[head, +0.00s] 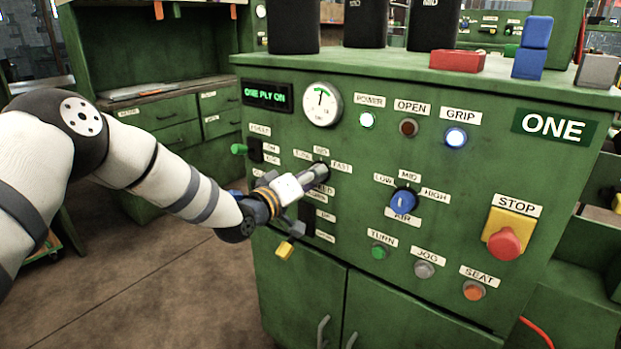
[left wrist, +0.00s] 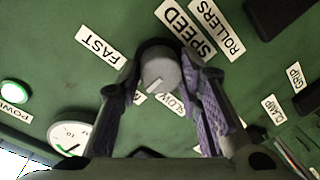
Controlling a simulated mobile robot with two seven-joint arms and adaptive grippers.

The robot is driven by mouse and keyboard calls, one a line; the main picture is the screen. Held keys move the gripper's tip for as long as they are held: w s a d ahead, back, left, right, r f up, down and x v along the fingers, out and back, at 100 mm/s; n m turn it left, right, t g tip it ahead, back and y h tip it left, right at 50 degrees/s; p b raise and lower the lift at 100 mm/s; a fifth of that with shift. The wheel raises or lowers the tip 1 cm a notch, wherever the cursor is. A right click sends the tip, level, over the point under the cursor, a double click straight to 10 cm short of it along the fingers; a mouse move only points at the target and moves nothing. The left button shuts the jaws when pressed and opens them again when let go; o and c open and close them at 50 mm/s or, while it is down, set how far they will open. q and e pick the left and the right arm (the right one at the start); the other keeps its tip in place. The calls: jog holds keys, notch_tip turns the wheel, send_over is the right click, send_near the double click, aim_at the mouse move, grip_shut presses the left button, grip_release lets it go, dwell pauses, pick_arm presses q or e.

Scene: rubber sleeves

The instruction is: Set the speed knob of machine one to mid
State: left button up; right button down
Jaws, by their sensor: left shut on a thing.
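Green machine one, with its ONE sign (head: 553,126), fills the middle and right of the head view. My left gripper (head: 318,175) reaches its panel from the left and covers the speed knob there. In the left wrist view the grey round speed knob (left wrist: 160,70) sits between the two fingers of my left gripper (left wrist: 161,80), which are shut on it. A pale line on the knob slants to the lower left, towards a partly hidden label. The FAST label (left wrist: 101,46) and SPEED label (left wrist: 188,33) are clear; the SLOW label is partly covered. My right gripper is out of view.
A blue AIR knob (head: 403,201), a red stop button (head: 504,243) and several small buttons are to the right. A dial gauge (head: 322,104) and a lit display (head: 268,95) are above. Blocks and dark containers stand on top.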

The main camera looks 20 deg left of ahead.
pick_arm(q)
jog(key=shift+f, duration=0.1)
dwell(0.3)
jog(key=o, duration=1.2)
jog(key=shift+c, duration=0.2)
jog(key=shift+s, duration=0.1)
jog(key=f+v, duration=0.1)
jog(key=v, duration=1)
jog(key=shift+s+r, duration=0.4)
jog(key=shift+r, duration=0.15)
jog(key=shift+a, duration=0.15)
